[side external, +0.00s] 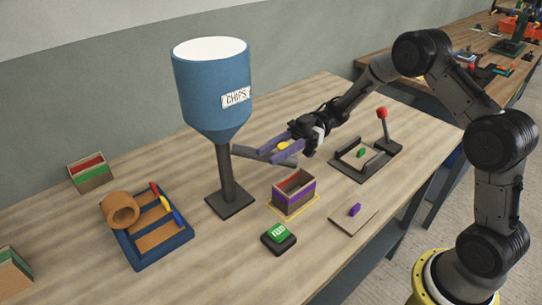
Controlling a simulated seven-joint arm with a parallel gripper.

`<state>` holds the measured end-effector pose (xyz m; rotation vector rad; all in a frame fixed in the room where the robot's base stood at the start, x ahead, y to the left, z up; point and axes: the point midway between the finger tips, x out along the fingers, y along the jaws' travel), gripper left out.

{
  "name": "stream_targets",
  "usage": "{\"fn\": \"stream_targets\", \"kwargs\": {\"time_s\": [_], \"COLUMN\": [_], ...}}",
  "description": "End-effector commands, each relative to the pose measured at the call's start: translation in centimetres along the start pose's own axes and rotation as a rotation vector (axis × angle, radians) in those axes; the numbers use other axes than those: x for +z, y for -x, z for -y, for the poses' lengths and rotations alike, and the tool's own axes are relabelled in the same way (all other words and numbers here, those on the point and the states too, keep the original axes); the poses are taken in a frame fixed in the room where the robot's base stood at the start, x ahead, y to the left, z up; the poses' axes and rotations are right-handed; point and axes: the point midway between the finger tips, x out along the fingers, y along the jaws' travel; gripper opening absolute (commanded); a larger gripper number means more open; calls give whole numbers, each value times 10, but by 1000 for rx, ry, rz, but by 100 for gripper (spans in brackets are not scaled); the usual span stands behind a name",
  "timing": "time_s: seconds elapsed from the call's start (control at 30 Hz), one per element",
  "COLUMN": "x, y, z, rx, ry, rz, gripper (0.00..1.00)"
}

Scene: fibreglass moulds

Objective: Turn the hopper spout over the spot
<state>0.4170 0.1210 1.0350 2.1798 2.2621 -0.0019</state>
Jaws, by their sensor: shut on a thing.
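The blue hopper (205,100), labelled CHIPS, stands on a dark post and base plate. Its grey spout (248,154) reaches out to the right from below the cone. A yellow knob (283,146) shows at the spout, between the purple fingers of my gripper (281,147). My gripper is shut on this knob; the fingers hide part of the spout. The spot is a yellow outlined square (314,208) on the table, with an open box with a purple band (293,200) standing in it. The spout's end shows above the box in the picture; I cannot tell whether it is directly over it.
A green FEED button (278,234) sits in front of the box. A board with a purple block (354,211) lies to the right, near a dark fixture with a red-knobbed lever (382,114). A blue tray (186,236) and a green-banded box (90,175) are left.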

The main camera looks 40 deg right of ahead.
Motion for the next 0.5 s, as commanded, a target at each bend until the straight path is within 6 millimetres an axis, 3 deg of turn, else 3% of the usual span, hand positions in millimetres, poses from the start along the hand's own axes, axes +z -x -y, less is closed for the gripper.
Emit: {"fn": "stream_targets", "kwargs": {"time_s": [0.5], "x": [0], "y": [5], "z": [-5], "rx": [-65], "ry": [2], "rz": [0], "gripper": [0]}}
